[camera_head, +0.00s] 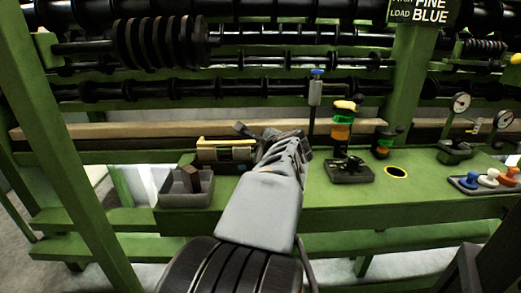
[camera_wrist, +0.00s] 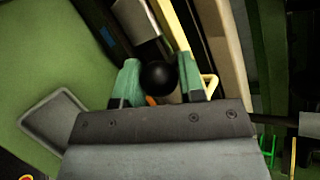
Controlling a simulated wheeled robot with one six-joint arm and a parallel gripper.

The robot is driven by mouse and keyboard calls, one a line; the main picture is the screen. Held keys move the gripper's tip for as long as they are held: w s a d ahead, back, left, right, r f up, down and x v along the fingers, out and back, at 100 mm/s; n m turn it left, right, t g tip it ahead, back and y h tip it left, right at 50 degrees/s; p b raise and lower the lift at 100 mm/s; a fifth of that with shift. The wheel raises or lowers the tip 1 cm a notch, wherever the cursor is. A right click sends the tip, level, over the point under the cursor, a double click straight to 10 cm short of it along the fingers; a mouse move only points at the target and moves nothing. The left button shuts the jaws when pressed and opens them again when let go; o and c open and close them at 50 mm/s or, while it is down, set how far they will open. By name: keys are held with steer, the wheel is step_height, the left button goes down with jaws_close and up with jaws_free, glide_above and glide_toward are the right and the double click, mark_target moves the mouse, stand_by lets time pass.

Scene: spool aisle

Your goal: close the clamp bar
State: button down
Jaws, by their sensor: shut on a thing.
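The clamp fixture (camera_head: 222,155) stands on the green bench, with a yellow bar (camera_head: 228,141) along its top. The yellow bar also runs up the wrist view (camera_wrist: 177,27). My gripper (camera_head: 258,135) is at the fixture's right end. In the wrist view my green fingertips (camera_wrist: 158,70) are shut on a round black knob (camera_wrist: 158,79), one finger on each side. My arm hides most of the fixture's right end in the head view. How the knob joins the bar, and the bar's exact angle, cannot be told.
A grey bin (camera_head: 180,196) with a brown block is left of the fixture. Right are a dark tray (camera_head: 350,174), a post with a blue top (camera_head: 316,92), stacked coloured rings (camera_head: 342,122) and gauges (camera_head: 460,103). Spool shafts (camera_head: 160,43) run behind.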

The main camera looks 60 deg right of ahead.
steer(key=c, duration=0.8)
jaws_free()
steer(key=shift+f, duration=0.3)
steer(key=shift+o, duration=0.2)
steer(key=shift+r, duration=0.1)
steer(key=shift+s+r, duration=0.1)
steer(key=p+v, duration=0.3)
steer(key=v, duration=1)
steer(key=shift+s+r+p, duration=0.15)
steer(key=shift+s+p, duration=0.05)
steer(key=shift+p, duration=0.1)
steer(key=shift+a, duration=0.1)
